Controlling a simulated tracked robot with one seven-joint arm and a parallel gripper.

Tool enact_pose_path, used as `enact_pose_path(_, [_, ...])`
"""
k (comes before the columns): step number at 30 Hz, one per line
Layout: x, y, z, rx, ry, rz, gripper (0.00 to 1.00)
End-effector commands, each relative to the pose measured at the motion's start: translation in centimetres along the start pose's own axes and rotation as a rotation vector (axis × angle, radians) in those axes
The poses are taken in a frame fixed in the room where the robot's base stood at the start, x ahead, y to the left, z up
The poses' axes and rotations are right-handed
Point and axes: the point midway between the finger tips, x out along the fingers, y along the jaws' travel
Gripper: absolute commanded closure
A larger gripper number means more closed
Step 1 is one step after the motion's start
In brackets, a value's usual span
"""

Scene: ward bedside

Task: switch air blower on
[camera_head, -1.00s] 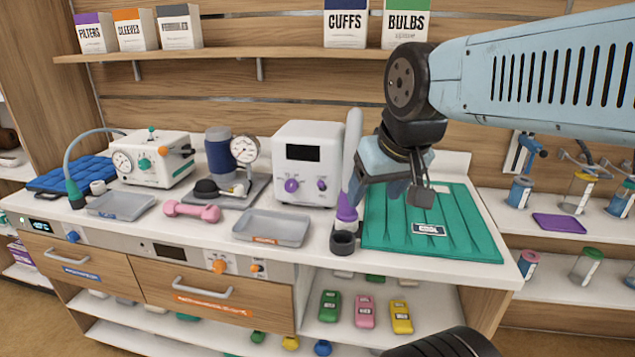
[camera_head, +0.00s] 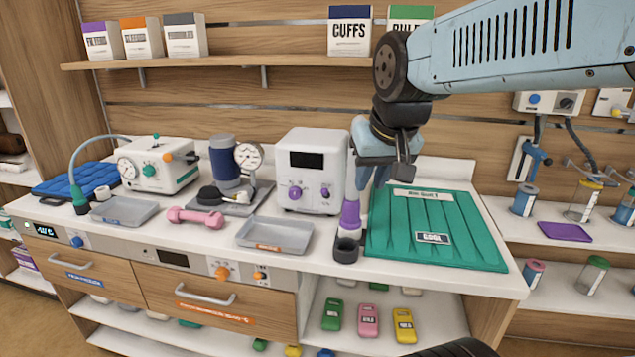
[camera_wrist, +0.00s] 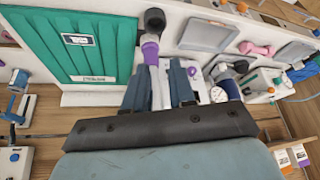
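A white box unit (camera_head: 318,165) with a dark display and two purple knobs stands at the back of the counter; I take it for the air blower. Its display is dark. It shows partly in the wrist view (camera_wrist: 199,82), beside a finger. My gripper (camera_head: 376,183) is just right of the unit, by the tube's top. In the wrist view my gripper's fingers (camera_wrist: 158,90) are apart, with the tube visible between them; contact cannot be told.
A green ribbed mat (camera_head: 440,225) lies right of the cup. A grey tray (camera_head: 275,236), a pink dumbbell (camera_head: 195,218) and a white gauge machine (camera_head: 155,168) stand to the left. A shelf with boxes (camera_head: 349,30) hangs above.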

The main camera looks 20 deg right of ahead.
Motion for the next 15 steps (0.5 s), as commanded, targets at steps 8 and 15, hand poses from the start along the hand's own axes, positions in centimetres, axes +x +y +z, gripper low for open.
enact_pose_path(8, [1.6, -0.1, -6.0, 0.099, -0.041, 0.010, 1.00])
enact_pose_path(15, [3.8, 0.1, -11.0, 0.186, -0.073, 0.013, 1.00])
